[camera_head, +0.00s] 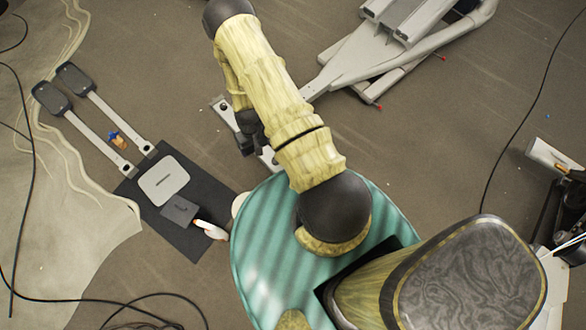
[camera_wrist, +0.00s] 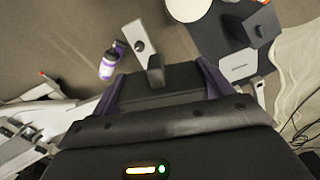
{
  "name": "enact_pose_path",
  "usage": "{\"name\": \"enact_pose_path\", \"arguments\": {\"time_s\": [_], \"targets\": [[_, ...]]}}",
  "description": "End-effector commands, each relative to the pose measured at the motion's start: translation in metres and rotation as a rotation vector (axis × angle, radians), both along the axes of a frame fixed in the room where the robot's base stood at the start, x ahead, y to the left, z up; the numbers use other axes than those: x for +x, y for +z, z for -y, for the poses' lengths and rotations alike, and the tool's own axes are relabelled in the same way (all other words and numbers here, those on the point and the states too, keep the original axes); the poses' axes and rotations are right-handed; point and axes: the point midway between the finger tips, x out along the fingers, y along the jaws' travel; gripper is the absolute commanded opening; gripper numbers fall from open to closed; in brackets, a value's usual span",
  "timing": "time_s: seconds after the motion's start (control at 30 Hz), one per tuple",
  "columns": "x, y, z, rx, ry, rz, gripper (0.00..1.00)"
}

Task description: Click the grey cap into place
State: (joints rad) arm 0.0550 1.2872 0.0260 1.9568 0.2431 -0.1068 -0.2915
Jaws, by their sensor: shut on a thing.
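My gripper (camera_wrist: 160,75) is shut on a small dark grey piece (camera_wrist: 155,68), which looks like the grey cap, between its purple fingers in the wrist view. The piece sits at the near end of a light metal bracket (camera_wrist: 139,38) with a dark hole. I cannot tell whether piece and bracket touch. In the head view my gripper (camera_head: 247,140) is a dark shape over the bracket (camera_head: 220,105), and the held piece cannot be made out there.
A black mat (camera_head: 207,186) with a light grey panel (camera_head: 164,180) and a dark grey block (camera_head: 180,210) lies left of my base. Two pedal arms (camera_head: 95,100) lie beyond it. A grey frame (camera_head: 350,62) lies at the top. A purple-white bottle (camera_wrist: 109,66) stands near the bracket.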

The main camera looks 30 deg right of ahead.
Motion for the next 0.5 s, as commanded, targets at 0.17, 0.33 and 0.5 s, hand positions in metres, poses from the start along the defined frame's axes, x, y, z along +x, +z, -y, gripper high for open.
{"name": "enact_pose_path", "arguments": {"time_s": [0.17,0.33,0.5], "targets": [[-0.003,-0.039,0.011,-0.001,-0.003,0.001,0.57],[-0.006,-0.064,0.021,-0.002,-0.003,0.002,0.57],[-0.010,-0.090,0.030,-0.003,-0.003,0.002,0.57]]}}
